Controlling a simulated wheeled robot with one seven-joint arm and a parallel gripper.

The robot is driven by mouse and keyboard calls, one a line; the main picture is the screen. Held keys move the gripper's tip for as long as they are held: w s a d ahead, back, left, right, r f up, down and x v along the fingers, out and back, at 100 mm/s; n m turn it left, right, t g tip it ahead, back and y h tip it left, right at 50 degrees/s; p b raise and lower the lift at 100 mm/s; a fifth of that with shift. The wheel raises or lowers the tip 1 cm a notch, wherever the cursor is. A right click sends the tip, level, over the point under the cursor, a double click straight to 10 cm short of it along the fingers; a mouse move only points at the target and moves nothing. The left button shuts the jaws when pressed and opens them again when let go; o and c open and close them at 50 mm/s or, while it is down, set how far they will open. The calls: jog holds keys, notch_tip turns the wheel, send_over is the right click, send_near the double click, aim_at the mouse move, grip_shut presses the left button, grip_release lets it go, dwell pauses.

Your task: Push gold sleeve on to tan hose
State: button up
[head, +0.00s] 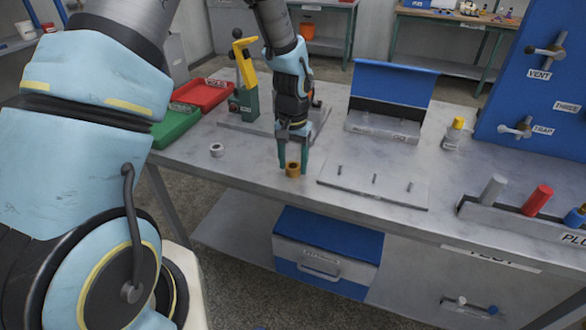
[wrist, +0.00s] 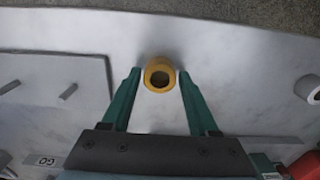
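The gold sleeve (head: 293,170) is a short ring standing on the grey workbench near its front edge. In the wrist view the gold sleeve (wrist: 150,84) shows its dark round bore from above. My gripper (head: 292,160) points down over it with its green fingers on either side. In the wrist view my gripper (wrist: 159,73) is open, and the sleeve lies between the fingertips with a narrow gap on each side. I cannot make out a tan hose in either view.
A grey ring (head: 216,150) lies left of the sleeve. A plate with short pegs (head: 340,185) lies close on the right. Behind are a yellow-handled clamp tool (head: 246,75) and an open blue-lidded box (head: 390,85). A blue valve panel (head: 545,90) and plug rack (head: 500,212) stand right.

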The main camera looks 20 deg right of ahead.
jog(key=c, duration=0.9)
grip_shut()
jog(key=shift+r, duration=0.1)
